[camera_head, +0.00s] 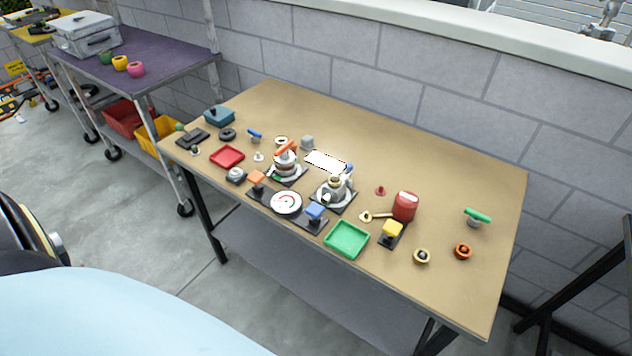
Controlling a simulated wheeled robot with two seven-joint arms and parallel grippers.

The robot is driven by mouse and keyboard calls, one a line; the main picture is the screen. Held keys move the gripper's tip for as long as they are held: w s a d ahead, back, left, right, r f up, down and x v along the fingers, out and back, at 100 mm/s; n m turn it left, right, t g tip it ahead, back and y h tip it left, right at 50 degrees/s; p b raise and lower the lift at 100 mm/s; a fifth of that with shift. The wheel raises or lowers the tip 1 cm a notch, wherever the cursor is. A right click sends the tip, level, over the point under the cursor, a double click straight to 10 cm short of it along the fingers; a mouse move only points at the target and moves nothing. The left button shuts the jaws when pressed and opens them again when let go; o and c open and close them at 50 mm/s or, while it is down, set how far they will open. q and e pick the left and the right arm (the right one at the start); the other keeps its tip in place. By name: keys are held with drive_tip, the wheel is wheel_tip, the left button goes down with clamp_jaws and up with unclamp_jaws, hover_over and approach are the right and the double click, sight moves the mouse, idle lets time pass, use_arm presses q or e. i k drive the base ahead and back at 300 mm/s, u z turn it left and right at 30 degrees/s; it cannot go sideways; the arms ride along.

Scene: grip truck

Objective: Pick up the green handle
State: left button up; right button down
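A green handle (478,215) lies near the right end of the tan work table (440,180). It is a short bright green bar on top of a small grey stem or base. It stands apart from the other objects, with bare table around it. Neither of my grippers shows in the head view.
A red canister (404,206), a yellow-topped block (392,230) and two ring-shaped knobs (462,251) (422,256) stand left of and in front of the handle. A green tray (347,239) is at the front edge. Several small parts crowd the table's left half.

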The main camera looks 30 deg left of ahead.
sight(473, 213)
drive_tip(key=u, duration=0.9)
drive_tip(key=i, duration=0.5)
drive_tip(key=z, duration=1.3)
